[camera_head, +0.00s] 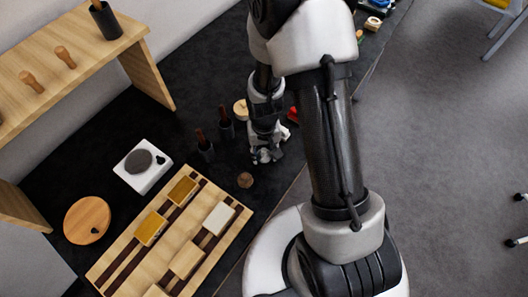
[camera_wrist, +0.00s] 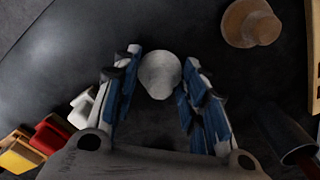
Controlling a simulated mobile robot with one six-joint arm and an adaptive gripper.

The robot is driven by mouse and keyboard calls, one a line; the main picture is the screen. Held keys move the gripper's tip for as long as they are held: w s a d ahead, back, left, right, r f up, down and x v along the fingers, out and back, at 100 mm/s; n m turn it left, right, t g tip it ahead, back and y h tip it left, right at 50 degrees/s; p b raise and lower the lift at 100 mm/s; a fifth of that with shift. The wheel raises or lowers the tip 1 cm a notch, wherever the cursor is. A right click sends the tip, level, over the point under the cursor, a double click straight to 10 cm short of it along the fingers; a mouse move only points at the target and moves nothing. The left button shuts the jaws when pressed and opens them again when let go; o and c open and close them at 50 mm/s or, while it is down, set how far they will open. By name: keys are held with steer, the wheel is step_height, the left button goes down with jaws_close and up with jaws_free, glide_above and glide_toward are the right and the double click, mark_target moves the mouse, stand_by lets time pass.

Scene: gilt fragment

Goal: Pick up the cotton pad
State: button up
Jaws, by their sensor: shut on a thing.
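My gripper (camera_wrist: 160,85) shows in the wrist view with its blue-padded fingers on either side of a pale grey-white rounded piece, which looks like the cotton pad (camera_wrist: 159,74). The fingertips are shut on its sides. In the head view my gripper (camera_head: 266,155) hangs low over the dark worktop near its front edge. The pad cannot be made out there, and whether it touches the worktop is unclear.
Dark bottle-like holders (camera_head: 205,145) and a small wooden knob (camera_head: 245,180) stand close to my gripper. Red (camera_wrist: 50,135) and yellow blocks lie at lower left in the wrist view. A wooden tray (camera_head: 120,258), white scale (camera_head: 142,180) and wooden shelf (camera_head: 150,75) are to the left.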

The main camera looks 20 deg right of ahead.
mark_target(264, 150)
step_height(264, 150, up, 20)
steer(key=p, duration=0.5)
steer(key=shift+f, duration=0.15)
steer(key=o, duration=0.4)
steer(key=shift+c, duration=0.2)
steer(key=c, duration=0.4)
steer(key=shift+f, duration=0.1)
steer(key=shift+c, duration=0.2)
